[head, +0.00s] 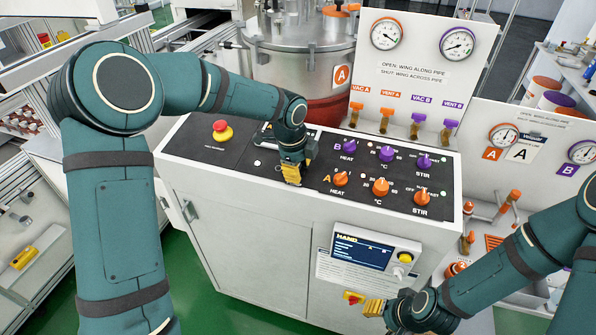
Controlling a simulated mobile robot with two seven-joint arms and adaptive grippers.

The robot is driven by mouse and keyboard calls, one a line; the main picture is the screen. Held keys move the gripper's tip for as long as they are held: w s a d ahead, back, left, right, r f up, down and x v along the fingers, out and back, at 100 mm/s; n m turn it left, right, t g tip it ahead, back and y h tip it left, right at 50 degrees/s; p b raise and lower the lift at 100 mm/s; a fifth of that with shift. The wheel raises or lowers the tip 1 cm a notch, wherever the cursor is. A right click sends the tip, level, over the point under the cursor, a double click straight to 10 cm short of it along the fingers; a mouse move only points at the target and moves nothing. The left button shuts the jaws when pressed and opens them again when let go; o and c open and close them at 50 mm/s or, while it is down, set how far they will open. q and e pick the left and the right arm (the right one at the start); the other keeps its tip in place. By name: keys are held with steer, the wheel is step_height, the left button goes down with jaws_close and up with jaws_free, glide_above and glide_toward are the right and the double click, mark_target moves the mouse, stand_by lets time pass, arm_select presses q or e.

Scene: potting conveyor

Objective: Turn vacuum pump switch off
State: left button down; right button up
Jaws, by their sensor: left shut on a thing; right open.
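The black control panel (235,165) lies on top of a white cabinet. My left gripper (292,180) points down onto the panel, left of the heat knobs. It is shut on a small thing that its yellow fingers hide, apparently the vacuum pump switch. I cannot see the switch or its position. My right gripper (374,308) is open and empty, low in front of the cabinet, close to a small red and yellow part (353,298).
A red emergency button (222,130) sits at the panel's left. Orange knobs (380,187) and purple knobs (387,153) stand right of my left gripper. A display unit (365,252) hangs on the cabinet front. Behind are a steel vessel (300,70) and a gauge board (425,60).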

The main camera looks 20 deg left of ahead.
arm_select(q)
steer(key=n+b, duration=0.2)
steer(key=n, duration=0.2)
steer(key=shift+f, duration=0.1)
steer(key=shift+n+b, duration=0.5)
steer(key=shift+n, duration=1)
steer(key=c, duration=0.6)
jaws_free()
steer(key=shift+o, duration=0.2)
steer(key=shift+t, duration=0.3)
steer(key=d+v, duration=0.1)
steer(key=v, duration=1.1)
steer(key=shift+a, duration=0.45)
